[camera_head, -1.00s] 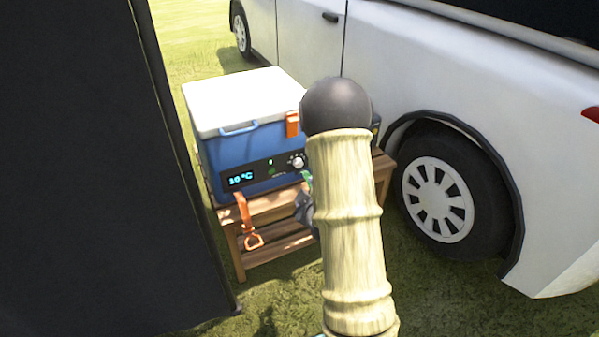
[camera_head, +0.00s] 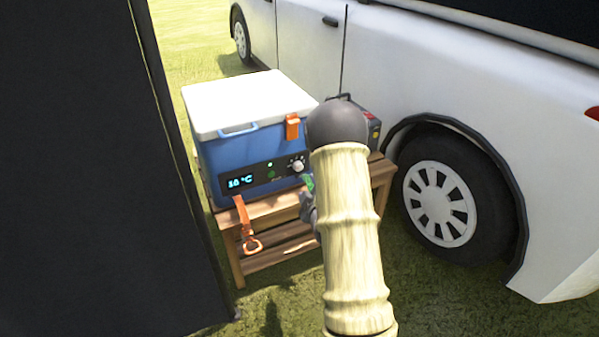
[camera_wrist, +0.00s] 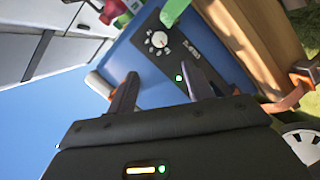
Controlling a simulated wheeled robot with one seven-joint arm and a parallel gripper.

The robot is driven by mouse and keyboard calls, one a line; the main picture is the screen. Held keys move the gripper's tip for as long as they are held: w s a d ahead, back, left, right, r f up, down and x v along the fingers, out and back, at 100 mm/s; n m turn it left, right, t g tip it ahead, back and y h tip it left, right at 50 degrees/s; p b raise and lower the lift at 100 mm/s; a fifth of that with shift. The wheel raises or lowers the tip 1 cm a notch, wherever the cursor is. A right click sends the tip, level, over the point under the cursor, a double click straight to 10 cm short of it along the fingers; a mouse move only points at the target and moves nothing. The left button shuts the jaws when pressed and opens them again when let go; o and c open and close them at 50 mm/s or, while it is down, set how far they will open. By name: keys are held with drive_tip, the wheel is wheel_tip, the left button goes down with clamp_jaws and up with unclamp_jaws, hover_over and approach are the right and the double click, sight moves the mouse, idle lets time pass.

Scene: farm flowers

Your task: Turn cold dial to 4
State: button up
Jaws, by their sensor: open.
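The cold dial (camera_head: 298,166) is a small pale knob on the dark control panel (camera_head: 262,174) of a blue cooler with a white lid (camera_head: 245,100). In the wrist view the dial (camera_wrist: 159,40) shows with pale marks around it, too small to read. My gripper (camera_wrist: 158,78) is open and empty. Its two fingers point toward the panel, with the dial ahead of and between them, apart from them. In the head view my arm hides most of the gripper. The cooler's display (camera_head: 240,182) is lit with a temperature in °C.
The cooler stands on a slatted wooden bench (camera_head: 270,209). An orange strap (camera_head: 246,225) hangs at its front, and a dark box (camera_head: 370,120) is behind my arm. A white vehicle (camera_head: 540,170) stands at the right, and a large dark panel (camera_head: 90,170) fills the left.

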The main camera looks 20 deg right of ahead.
sight(299, 168)
drive_tip(key=b+x, duration=0.3)
drive_tip(key=x, duration=0.9)
drive_tip(key=shift+f+b, duration=0.2)
drive_tip(key=shift+b, duration=0.15)
drive_tip(key=shift+w+d, duration=0.2)
drive_tip(key=shift+w, duration=0.55)
drive_tip(key=shift+c, duration=0.2)
drive_tip(key=c, duration=0.9)
